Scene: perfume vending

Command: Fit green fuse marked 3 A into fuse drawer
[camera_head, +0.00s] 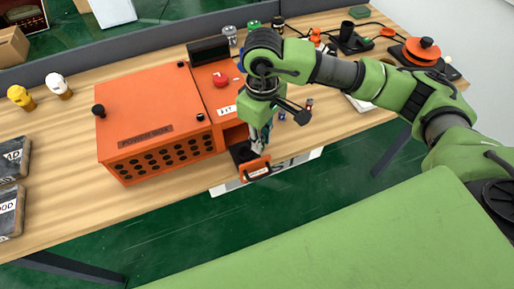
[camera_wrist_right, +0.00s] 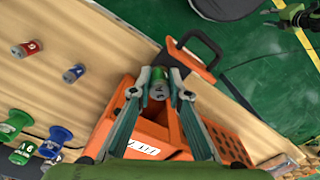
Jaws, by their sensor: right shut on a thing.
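The green fuse (camera_wrist_right: 159,88) is held between the fingertips of my right gripper (camera_wrist_right: 162,86), with its pale metal end toward the wrist camera. In the head view my right gripper (camera_head: 259,146) points down over the pulled-out fuse drawer (camera_head: 258,169) at the front of the orange power box (camera_head: 155,107). The drawer shows in the wrist view (camera_wrist_right: 193,60) just beyond the fuse. I cannot tell whether the fuse touches the drawer, and its marking is not readable. A small green and black part of my left arm, seemingly its gripper (camera_wrist_right: 290,17), shows at the wrist view's upper right.
A red fuse (camera_wrist_right: 27,49), a blue fuse (camera_wrist_right: 73,74) and larger green and blue pieces stand on the wooden table (camera_wrist_right: 85,35) beside the box. A red button (camera_head: 220,80) is on the box top. Open floor lies in front of the drawer.

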